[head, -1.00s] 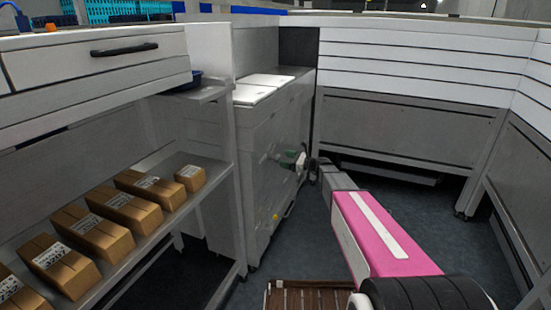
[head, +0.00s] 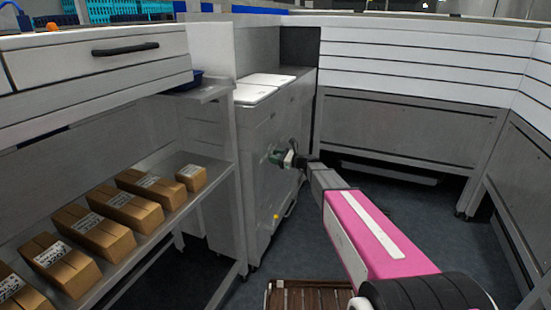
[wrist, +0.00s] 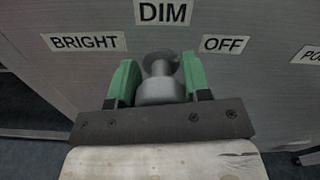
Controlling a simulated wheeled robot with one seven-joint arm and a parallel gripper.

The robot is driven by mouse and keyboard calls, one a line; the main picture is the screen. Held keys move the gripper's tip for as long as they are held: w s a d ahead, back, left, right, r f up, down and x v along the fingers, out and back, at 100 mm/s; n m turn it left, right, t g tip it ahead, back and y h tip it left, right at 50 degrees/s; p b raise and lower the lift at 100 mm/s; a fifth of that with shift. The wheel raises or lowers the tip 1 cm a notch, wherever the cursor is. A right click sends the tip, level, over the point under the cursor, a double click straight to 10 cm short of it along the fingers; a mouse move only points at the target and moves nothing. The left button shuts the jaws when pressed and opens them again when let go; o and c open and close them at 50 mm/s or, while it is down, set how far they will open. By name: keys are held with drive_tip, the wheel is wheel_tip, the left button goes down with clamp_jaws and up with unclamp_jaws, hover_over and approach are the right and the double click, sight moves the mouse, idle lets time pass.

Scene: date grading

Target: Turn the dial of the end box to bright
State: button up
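The end box (head: 262,165) is a grey cabinet with white lids, in the middle of the head view. Its face fills the wrist view, with the labels BRIGHT (wrist: 85,42), DIM (wrist: 163,12) and OFF (wrist: 225,44). The grey dial (wrist: 160,66) sits below DIM, between BRIGHT and OFF; I cannot tell exactly where it points. My gripper (wrist: 161,80) has its green fingers apart, one on each side of the dial, with little gap; firm contact is not clear. In the head view my gripper (head: 281,158) is at the box face and hides the dial.
A shelf (head: 165,165) with several brown cartons (head: 135,207) stands at the left, under a drawer (head: 95,65). Grey panelled benches (head: 405,130) close off the back and right. A brown slatted thing (head: 308,297) is at the bottom. Dark floor (head: 290,245) lies open between.

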drive_tip(key=shift+n, duration=0.3)
drive_tip(key=n, duration=0.3)
drive_tip(key=shift+s, duration=0.15)
drive_tip(key=n, duration=0.4)
drive_tip(key=shift+f, duration=0.1)
drive_tip(key=n, duration=0.3)
drive_tip(key=shift+s+f+n, duration=0.1)
drive_tip(key=shift+n, duration=0.2)
drive_tip(key=n, duration=0.3)
drive_tip(key=shift+f+n, duration=0.1)
drive_tip(key=shift+n, duration=0.3)
drive_tip(key=n, duration=0.4)
drive_tip(key=shift+f, duration=0.15)
drive_tip(key=shift+f+n, duration=0.1)
drive_tip(key=shift+n, duration=2.4)
drive_tip(key=o, duration=0.9)
